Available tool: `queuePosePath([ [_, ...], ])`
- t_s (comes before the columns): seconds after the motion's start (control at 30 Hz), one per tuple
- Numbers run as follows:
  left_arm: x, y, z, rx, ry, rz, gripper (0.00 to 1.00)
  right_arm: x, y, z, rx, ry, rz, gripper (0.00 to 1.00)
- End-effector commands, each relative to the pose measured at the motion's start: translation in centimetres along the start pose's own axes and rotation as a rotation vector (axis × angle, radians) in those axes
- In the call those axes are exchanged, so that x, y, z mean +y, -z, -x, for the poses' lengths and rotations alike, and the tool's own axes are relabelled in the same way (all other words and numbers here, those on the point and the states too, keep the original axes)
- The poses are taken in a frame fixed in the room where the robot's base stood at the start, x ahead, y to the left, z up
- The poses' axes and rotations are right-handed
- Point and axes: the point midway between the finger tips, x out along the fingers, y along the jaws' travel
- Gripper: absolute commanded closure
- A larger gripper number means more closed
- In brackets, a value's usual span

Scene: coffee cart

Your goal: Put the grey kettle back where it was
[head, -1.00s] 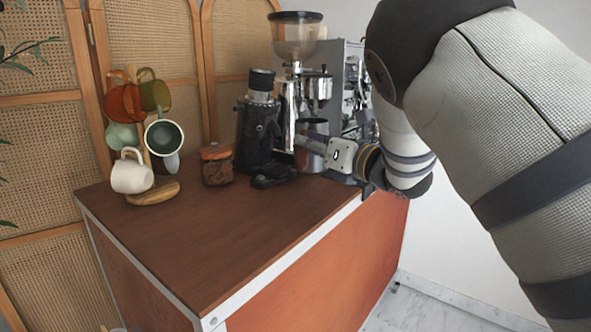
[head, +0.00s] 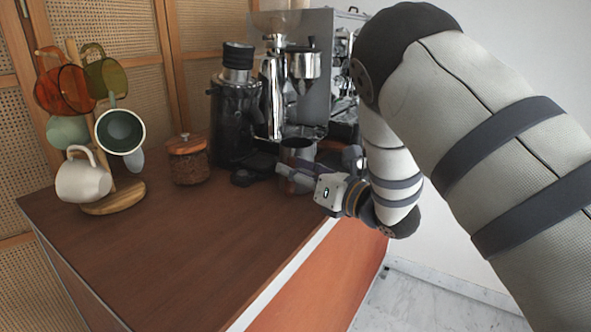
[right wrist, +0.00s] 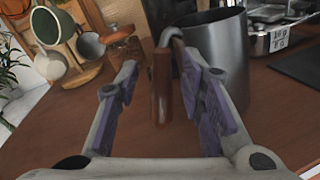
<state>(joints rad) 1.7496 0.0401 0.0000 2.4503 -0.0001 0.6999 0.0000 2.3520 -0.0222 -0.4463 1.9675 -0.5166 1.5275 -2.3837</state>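The grey kettle (head: 297,156) stands upright on the brown cart top, in front of the coffee machine in the head view. In the right wrist view the kettle (right wrist: 219,50) is a grey metal cylinder, with its brown handle (right wrist: 162,85) toward me. My right gripper (right wrist: 165,112) is open, its two fingers on either side of the handle with gaps visible. In the head view my right gripper (head: 302,176) is beside the kettle, partly overlapping its lower part. My left gripper is not in view.
A black grinder (head: 233,115) and a wooden-lidded jar (head: 187,160) stand left of the kettle. The coffee machine (head: 318,75) is behind it. A mug tree with a white mug (head: 83,178) stands at far left. The cart top's front (head: 170,250) is clear.

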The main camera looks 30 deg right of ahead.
Motion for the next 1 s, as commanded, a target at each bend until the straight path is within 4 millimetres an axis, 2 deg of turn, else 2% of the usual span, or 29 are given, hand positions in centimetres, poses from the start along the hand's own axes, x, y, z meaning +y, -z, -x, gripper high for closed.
queuePosePath([
  [0.27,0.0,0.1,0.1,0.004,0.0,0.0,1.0,0.0,-0.1,0.3,-0.002,0.0,0.001,0.63],
  [0.37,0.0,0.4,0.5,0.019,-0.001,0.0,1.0,0.0,-0.3,2.0,-0.004,0.0,0.003,0.63],
  [0.6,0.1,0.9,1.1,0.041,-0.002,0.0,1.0,-0.1,-0.2,8.5,-0.002,0.003,0.001,0.63],
  [0.7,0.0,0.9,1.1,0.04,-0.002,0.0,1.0,-0.1,-0.1,10.4,0.0,0.002,0.001,0.63],
  [0.83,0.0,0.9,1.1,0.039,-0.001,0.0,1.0,0.0,-0.1,11.7,-0.002,0.0,0.001,0.63],
  [0.97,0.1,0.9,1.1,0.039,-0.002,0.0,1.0,0.0,0.0,12.0,-0.001,0.001,-0.003,0.63],
  [1.0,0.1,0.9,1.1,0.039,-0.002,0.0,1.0,-0.2,0.5,12.0,0.011,0.013,-0.035,0.63],
])
